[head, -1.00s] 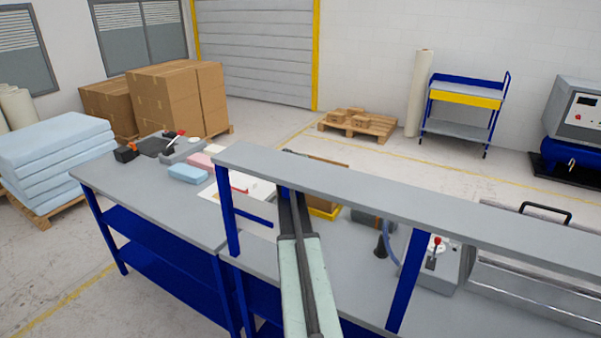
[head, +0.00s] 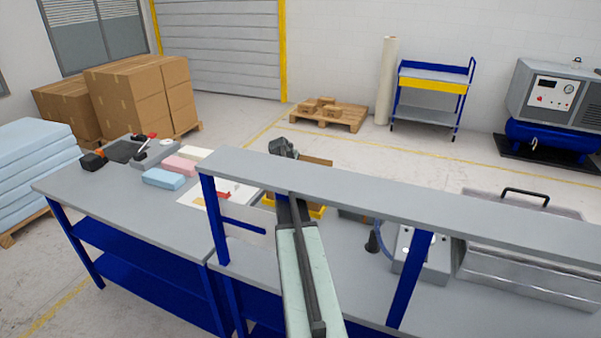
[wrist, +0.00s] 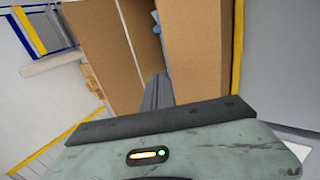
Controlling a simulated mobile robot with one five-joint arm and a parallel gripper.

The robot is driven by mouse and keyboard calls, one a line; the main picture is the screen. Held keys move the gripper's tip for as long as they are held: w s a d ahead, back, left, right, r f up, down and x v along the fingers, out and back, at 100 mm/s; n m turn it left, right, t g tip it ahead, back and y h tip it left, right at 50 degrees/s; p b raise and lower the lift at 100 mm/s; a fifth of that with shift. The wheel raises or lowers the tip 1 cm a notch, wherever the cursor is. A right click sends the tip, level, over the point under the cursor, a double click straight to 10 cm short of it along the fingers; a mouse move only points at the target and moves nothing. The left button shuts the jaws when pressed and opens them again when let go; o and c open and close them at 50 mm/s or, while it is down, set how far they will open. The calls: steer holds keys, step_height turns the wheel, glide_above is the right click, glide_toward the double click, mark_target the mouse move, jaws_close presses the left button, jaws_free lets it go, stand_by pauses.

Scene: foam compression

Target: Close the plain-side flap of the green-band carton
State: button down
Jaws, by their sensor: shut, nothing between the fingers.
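The carton (head: 318,162) is brown cardboard and stands behind the raised shelf, which hides most of it in the head view. In the wrist view, a wide cardboard panel (wrist: 196,50) is on the right and another panel (wrist: 121,45) is on the left, with a dark gap between them. A bit of blue (wrist: 157,18) shows in the gap. No green band is visible. My gripper (head: 283,148) shows just above the shelf, left of the visible cardboard. In the wrist view its shut fingers (wrist: 158,90) point toward the gap; whether they touch cardboard I cannot tell.
The grey raised shelf (head: 370,200) crosses in front of the carton, over my arm. A yellow tray (head: 317,211) lies under it. Blue and pink foam blocks (head: 164,179) are on the left bench. A grey machine (head: 425,258) stands right.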

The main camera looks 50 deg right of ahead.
steer(key=shift+s+d+f+b, duration=0.15)
steer(key=shift+d+f+b, duration=0.2)
steer(key=shift+d+f, duration=0.1)
steer(key=shift+d+f+b, duration=0.1)
steer(key=shift+f+b, duration=0.25)
steer(key=shift+b, duration=0.05)
stand_by(0.3)
steer(key=shift+r+p, duration=0.95)
steer(key=shift+p, duration=0.05)
steer(key=shift+s+a+r+p, duration=0.2)
steer(key=shift+a+r+p, duration=0.15)
steer(key=shift+r+p, duration=0.25)
steer(key=s+a, duration=0.4)
steer(key=a, duration=0.7)
steer(key=shift+f+b, duration=0.25)
steer(key=shift+b, duration=0.05)
steer(key=shift+s+a, duration=0.1)
